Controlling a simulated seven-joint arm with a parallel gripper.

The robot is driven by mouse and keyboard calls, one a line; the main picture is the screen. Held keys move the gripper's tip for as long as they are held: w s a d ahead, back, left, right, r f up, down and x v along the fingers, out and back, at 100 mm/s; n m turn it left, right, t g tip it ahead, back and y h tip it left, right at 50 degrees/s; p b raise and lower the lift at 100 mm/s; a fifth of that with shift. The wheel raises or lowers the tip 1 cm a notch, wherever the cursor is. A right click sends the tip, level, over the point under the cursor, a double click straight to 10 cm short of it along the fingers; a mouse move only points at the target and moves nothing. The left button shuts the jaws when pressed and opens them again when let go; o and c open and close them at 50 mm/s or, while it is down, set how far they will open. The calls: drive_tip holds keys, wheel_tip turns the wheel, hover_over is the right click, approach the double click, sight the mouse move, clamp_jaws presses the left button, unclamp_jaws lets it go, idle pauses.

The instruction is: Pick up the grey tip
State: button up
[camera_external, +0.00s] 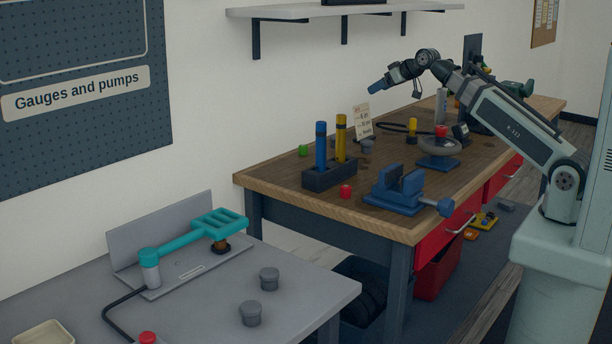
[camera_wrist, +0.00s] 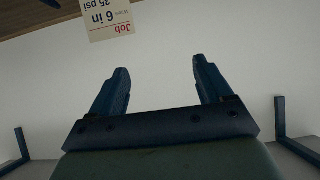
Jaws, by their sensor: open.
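My gripper (camera_external: 377,88) is held in the air above the far part of the wooden bench, in front of the wall. In the wrist view its two dark blue fingers (camera_wrist: 161,82) are apart with nothing between them. Two small grey cap-like pieces, one farther (camera_external: 269,279) and one nearer (camera_external: 251,314), stand on the grey table at the lower left. Another small grey piece (camera_external: 367,146) stands on the wooden bench near the job card. I cannot tell which is the grey tip. All are well apart from my gripper, and none is recognizable in the wrist view.
The wooden bench (camera_external: 291,198) bears a dark block (camera_external: 329,177) with blue and yellow cylinders, a blue vise (camera_external: 397,190), a red cap (camera_external: 345,191) and a job card (camera_external: 362,121), also in the wrist view (camera_wrist: 107,17). A teal tool (camera_external: 188,238) is on the grey table.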

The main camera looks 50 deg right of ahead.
approach(367, 141)
drive_tip(key=x, duration=0.4)
drive_tip(key=shift+d+f, duration=0.1)
drive_tip(key=shift+f, duration=0.2)
drive_tip(key=shift+a+x, duration=0.2)
drive_tip(key=shift+x, duration=3.6)
drive_tip(key=shift+r, duration=0.2)
drive_tip(key=c, duration=1)
